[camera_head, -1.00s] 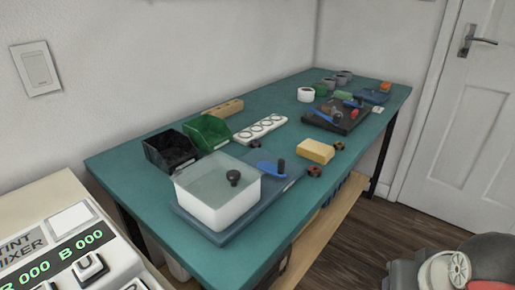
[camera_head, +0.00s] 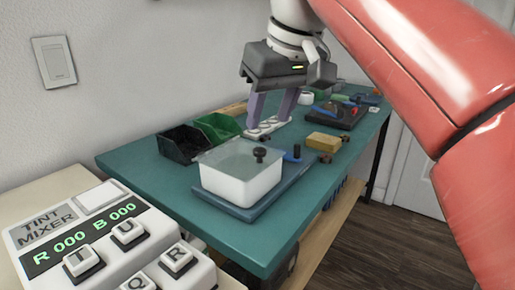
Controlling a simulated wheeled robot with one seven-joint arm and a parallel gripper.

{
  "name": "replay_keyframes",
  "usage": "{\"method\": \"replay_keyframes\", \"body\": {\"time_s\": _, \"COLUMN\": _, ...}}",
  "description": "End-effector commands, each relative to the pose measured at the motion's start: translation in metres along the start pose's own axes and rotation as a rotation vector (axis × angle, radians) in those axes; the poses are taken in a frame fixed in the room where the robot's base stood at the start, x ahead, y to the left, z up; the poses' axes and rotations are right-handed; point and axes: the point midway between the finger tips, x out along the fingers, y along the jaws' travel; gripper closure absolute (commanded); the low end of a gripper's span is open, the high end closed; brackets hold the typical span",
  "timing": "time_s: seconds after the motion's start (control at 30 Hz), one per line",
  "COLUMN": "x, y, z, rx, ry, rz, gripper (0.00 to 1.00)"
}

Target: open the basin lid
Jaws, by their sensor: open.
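The basin (camera_head: 240,191) is a white rectangular tub near the front of the teal table. Its flat, see-through lid (camera_head: 226,160) lies closed over the top, with a dark round knob (camera_head: 260,154) standing on its right part. My gripper (camera_head: 269,124) hangs above the table, its two pale purple fingers pointing down and spread apart with nothing between them. In the picture it is above and slightly right of the knob, apart from the lid. How far behind the basin it is, I cannot tell exactly.
The basin stands on a blue board (camera_head: 285,183). A black bin (camera_head: 181,145) and a green bin (camera_head: 217,127) are behind it. The tint mixer (camera_head: 75,238) fills the lower left. The table's front strip (camera_head: 165,190) is clear.

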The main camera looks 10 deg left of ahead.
Motion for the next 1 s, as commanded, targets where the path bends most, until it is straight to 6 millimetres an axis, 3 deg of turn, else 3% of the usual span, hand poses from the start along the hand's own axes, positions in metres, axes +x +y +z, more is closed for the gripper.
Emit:
{"method": "replay_keyframes", "body": {"time_s": 0.4, "x": 0.063, "y": 0.001, "z": 0.002, "rx": 0.002, "ry": -0.001, "rz": 0.001, "gripper": 0.55}}
{"method": "replay_keyframes", "body": {"time_s": 0.8, "x": 0.072, "y": 0.001, "z": 0.001, "rx": 0.002, "ry": 0.000, "rz": 0.002, "gripper": 0.55}}
{"method": "replay_keyframes", "body": {"time_s": 1.0, "x": 0.072, "y": 0.001, "z": 0.001, "rx": 0.002, "ry": 0.000, "rz": 0.002, "gripper": 0.80}}
